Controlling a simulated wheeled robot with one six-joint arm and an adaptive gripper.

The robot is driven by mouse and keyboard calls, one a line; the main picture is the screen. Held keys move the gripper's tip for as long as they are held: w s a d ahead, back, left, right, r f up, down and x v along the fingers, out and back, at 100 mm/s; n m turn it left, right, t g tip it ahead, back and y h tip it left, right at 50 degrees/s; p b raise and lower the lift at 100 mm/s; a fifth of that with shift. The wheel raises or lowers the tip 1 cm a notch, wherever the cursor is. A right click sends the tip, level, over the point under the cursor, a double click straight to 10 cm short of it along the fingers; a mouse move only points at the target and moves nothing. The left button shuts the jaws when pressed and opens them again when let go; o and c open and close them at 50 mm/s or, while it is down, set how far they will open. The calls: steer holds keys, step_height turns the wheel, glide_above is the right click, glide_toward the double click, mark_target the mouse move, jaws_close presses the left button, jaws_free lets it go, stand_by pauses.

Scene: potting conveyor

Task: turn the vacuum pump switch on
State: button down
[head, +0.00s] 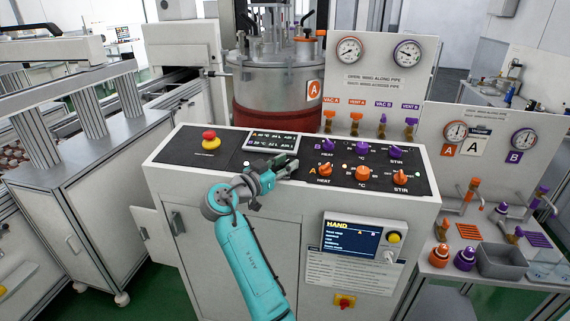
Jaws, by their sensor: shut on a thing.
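My gripper (282,168) is over the left middle of the sloped black control panel (225,170), just below the small display. It is shut on a small dark thing there, mostly hidden by the fingers. I cannot tell whether this is the vacuum pump switch, and no label for that switch is readable. To the right are the orange A heat knob (325,170) and the purple B heat knob (328,147). A red and yellow rotary switch (344,301) sits low on the cabinet front.
A red emergency button (210,139) stands on the panel's left. The small display (271,141) is behind my gripper. Further right are the orange (362,173) and purple (363,148) temperature knobs and the stir knobs. A steel vessel (275,80) stands behind. A HAND screen (351,240) is on the front.

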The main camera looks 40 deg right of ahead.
steer(key=c, duration=0.7)
jaws_free()
steer(key=shift+c, duration=0.2)
steer(key=s+a, duration=0.1)
steer(key=a, duration=1.1)
steer(key=shift+s, duration=0.35)
steer(key=shift+f, duration=0.1)
